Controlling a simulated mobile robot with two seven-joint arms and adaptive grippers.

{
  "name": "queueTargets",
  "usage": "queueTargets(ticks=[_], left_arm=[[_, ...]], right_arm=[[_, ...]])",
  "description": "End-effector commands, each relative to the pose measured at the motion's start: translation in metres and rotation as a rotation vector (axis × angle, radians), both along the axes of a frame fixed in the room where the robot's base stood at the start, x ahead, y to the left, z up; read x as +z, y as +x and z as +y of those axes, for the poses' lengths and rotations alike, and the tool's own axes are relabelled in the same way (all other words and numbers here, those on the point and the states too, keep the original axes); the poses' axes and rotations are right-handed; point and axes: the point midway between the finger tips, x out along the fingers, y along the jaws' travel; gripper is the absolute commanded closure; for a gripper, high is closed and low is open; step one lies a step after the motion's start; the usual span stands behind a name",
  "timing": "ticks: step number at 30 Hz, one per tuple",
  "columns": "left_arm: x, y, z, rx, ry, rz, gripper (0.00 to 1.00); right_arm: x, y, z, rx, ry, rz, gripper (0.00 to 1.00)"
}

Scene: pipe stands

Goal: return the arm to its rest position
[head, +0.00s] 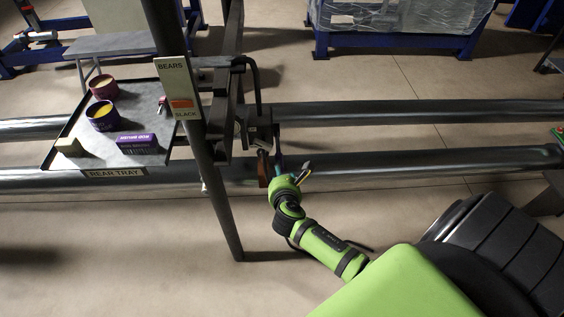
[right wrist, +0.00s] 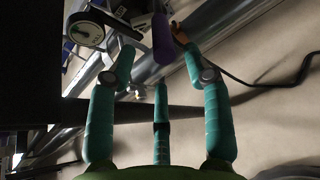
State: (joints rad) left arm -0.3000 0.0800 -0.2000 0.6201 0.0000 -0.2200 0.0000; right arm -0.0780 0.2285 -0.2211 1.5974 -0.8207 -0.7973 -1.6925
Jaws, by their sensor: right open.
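My right arm (head: 325,245) reaches from the lower right toward the pipe stand. Its gripper (head: 279,166) is beside the stand's lower fittings, small and partly hidden in the head view. In the right wrist view its teal fingers (right wrist: 158,68) are spread open with nothing clasped between them. A purple rounded object (right wrist: 162,38) shows just beyond the fingertips; I cannot tell whether they touch it. My left gripper is not in view.
A dark upright post (head: 222,215) carries a sign (head: 172,75) left of the arm. The rear tray (head: 60,150) holds tins, a purple box (head: 137,143) and a sponge-like block (head: 69,147). Long pipes (head: 420,161) run across behind. A black cable (right wrist: 270,84) hangs near the gripper. Floor below is clear.

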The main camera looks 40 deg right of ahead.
Motion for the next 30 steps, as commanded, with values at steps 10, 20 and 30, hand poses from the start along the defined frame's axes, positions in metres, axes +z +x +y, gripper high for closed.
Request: queueTargets(ticks=[10, 20, 30], left_arm=[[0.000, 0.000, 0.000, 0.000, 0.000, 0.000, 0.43], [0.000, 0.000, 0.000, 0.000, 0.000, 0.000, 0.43], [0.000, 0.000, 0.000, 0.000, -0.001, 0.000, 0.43]], right_arm=[[0.003, -0.004, 0.003, 0.000, 0.000, 0.000, 0.50], [0.001, -0.005, 0.003, -0.001, 0.005, 0.001, 0.50], [-0.148, -0.087, 0.027, -0.270, 0.560, 0.096, 0.50]])
